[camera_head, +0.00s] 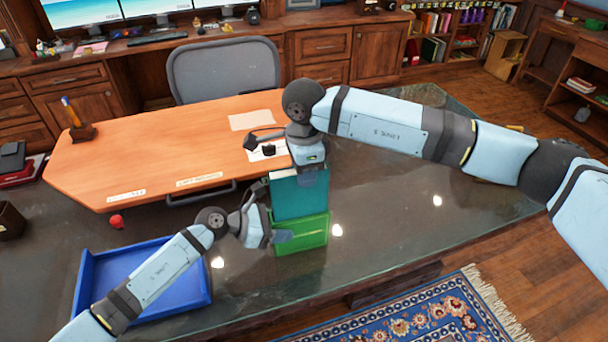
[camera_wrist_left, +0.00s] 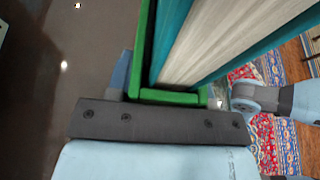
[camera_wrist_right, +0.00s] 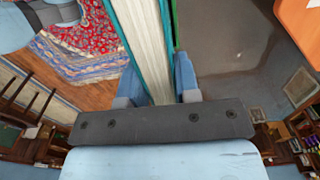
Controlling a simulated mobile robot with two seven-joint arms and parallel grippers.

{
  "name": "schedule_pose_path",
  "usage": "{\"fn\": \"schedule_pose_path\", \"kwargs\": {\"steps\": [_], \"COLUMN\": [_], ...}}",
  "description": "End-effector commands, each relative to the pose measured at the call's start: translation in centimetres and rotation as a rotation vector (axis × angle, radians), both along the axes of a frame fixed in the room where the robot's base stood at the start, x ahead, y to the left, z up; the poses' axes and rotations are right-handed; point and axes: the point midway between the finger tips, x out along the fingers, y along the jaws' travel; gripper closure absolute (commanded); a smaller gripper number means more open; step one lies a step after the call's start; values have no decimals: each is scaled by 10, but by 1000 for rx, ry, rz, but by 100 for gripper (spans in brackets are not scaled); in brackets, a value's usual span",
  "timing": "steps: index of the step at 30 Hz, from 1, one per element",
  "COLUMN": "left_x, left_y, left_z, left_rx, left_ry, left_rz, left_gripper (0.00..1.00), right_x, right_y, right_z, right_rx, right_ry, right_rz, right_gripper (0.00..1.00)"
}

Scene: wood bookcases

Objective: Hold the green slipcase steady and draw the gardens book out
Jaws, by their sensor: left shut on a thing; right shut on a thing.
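The green slipcase (camera_head: 312,234) stands upright on the dark glossy table. My left gripper (camera_head: 272,238) is shut on its left side, low down. The teal gardens book (camera_head: 302,194) stands upright and rises well above the slipcase, its lower part hidden inside. My right gripper (camera_head: 300,166) is shut on the book's top from above. In the left wrist view the slipcase (camera_wrist_left: 165,97) lies between the fingers, with the book's pale pages (camera_wrist_left: 215,45) beyond. In the right wrist view the book (camera_wrist_right: 145,45) is between the fingers, and a thin green slipcase edge (camera_wrist_right: 175,25) shows behind.
A blue tray (camera_head: 84,290) lies at the left, partly under my left arm. An orange-topped desk section (camera_head: 130,165) with papers and a pen holder (camera_head: 78,130) is behind. A small red object (camera_head: 117,221) sits near its front edge. The glossy table (camera_head: 400,215) is clear at right.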

Motion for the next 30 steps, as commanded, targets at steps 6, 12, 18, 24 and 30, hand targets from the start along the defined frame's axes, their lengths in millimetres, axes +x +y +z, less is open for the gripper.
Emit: {"fn": "schedule_pose_path", "kwargs": {"steps": [6, 12, 18, 24, 30], "left_x": [0, 0, 0, 0, 0], "left_y": [1, 1, 1, 1, 1], "left_z": [-2, -2, -2, -2, -2], "left_rx": [3, 3, 3, 3, 3], "left_ry": [2, 2, 2, 2, 2], "left_rz": [2, 0, 0, 0, 0], "left_gripper": [79, 79, 79, 79, 79], "right_x": [0, 0, 0, 0, 0], "right_y": [0, 0, 0, 0, 0], "right_z": [12, 22, 25, 33, 43], "right_rx": [2, 1, 1, 1, 1], "right_ry": [-3, -2, -1, -2, -2], "right_rz": [1, 1, 1, 1, 1], "right_gripper": [100, 100, 100, 100, 100]}}
